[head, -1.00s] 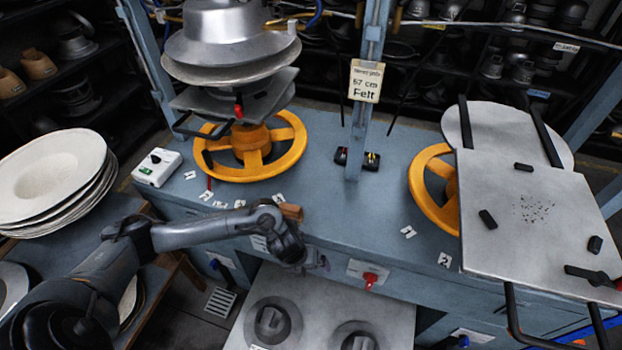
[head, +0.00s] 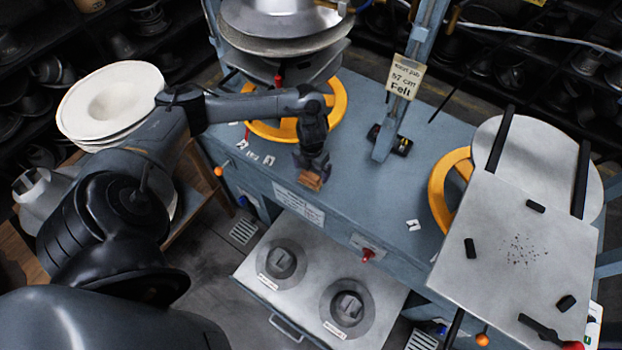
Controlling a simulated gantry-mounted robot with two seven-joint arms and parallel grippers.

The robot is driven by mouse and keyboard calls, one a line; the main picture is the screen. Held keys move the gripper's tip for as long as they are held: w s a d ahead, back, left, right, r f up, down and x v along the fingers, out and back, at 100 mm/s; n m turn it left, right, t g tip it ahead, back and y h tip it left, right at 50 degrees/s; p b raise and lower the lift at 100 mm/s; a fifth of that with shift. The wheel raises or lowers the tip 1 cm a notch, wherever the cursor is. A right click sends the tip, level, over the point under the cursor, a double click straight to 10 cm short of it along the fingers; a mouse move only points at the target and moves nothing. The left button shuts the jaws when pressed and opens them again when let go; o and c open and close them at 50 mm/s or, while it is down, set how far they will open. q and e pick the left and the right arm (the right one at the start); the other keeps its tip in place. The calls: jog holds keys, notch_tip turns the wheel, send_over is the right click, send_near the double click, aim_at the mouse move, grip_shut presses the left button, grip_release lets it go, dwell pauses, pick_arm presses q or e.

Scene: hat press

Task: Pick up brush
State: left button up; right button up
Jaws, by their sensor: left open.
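The brush (head: 310,181), a small brown wooden block, is near the front edge of the blue-grey press table (head: 358,200). My left gripper (head: 312,172) points down at it from above and behind, with its fingers at the brush. The fingers are open; I cannot tell whether they touch the brush or straddle it. The gripper and wrist hide part of the brush, and its bristles do not show clearly. My right gripper is not in view.
A yellow handwheel (head: 341,106) under the metal hat press (head: 285,22) stands close behind my left wrist. A metal plate (head: 520,255) covers the right side. A stack of pale hat brims (head: 110,100) is at left. A lower drawer (head: 318,278) holds two round moulds.

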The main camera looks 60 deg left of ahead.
aim_at(310, 174)
pick_arm(q)
jog(key=shift+a+f, duration=0.15)
jog(key=shift+f, duration=1.4)
jog(key=shift+a+f, duration=0.1)
jog(key=shift+f, duration=1.45)
jog(key=shift+s, duration=0.1)
jog(key=c, duration=1)
jog(key=shift+r, duration=0.1)
